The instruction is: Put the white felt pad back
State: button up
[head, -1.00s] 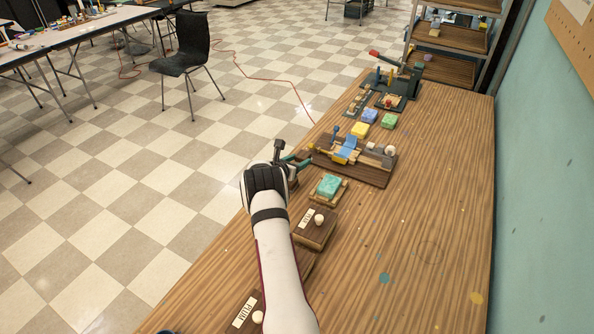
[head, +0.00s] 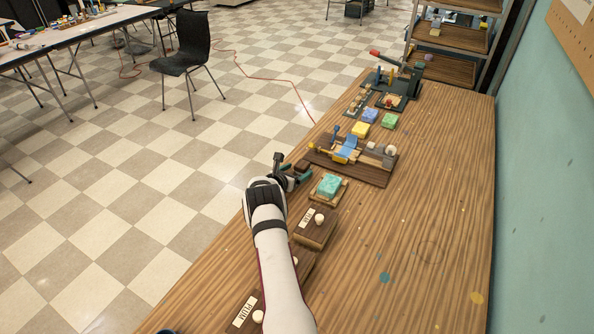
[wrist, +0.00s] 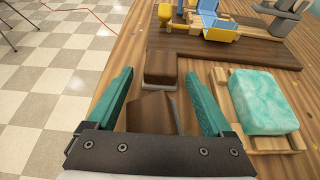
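My gripper (head: 292,174) is over the table's left edge, its two green fingers spread and nothing clasped between them. In the wrist view the fingers (wrist: 158,85) point forward on either side of a dark brown block (wrist: 160,66). The block has a thin pale grey strip (wrist: 158,87) along its near bottom edge. Another brown piece (wrist: 150,108) lies between the fingers, nearer the palm and partly hidden by it. I cannot make out a white felt pad for certain; the pale strip is too small to identify.
A turquoise soap bar (wrist: 262,100) sits on a slatted wooden rack right of the fingers. Beyond is a wooden board (head: 370,175) with blue and yellow fixtures. The table's right side is mostly clear; the floor lies left.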

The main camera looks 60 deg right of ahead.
jog(key=shift+s, duration=0.1)
jog(key=shift+r, duration=0.25)
jog(key=v, duration=1.2)
jog(key=shift+a+r, duration=0.15)
jog(key=shift+r, duration=0.1)
jog(key=s+a+r+m+g+y, duration=0.1)
jog(key=s+a+r+m+y, duration=0.15)
jog(key=a+r+m, duration=0.65)
jog(key=s+a+r+m+g+y, duration=0.2)
jog(key=s+a+r+m, duration=0.4)
jog(key=a, duration=0.6)
jog(key=s+a+m+t+y, duration=0.1)
jog(key=s+a+m+y, duration=0.2)
jog(key=a, duration=0.7)
jog(key=s+a+r+m+t+y, duration=0.1)
jog(key=s+a+y, duration=0.3)
jog(key=a, duration=0.6)
jog(key=s+a+m+y, duration=0.3)
jog(key=s+a+m, duration=0.1)
jog(key=a, duration=0.6)
jog(key=shift+s+a+r+m+t+y, duration=0.2)
jog(key=shift+s+m+t+y, duration=0.15)
jog(key=shift+s, duration=0.2)
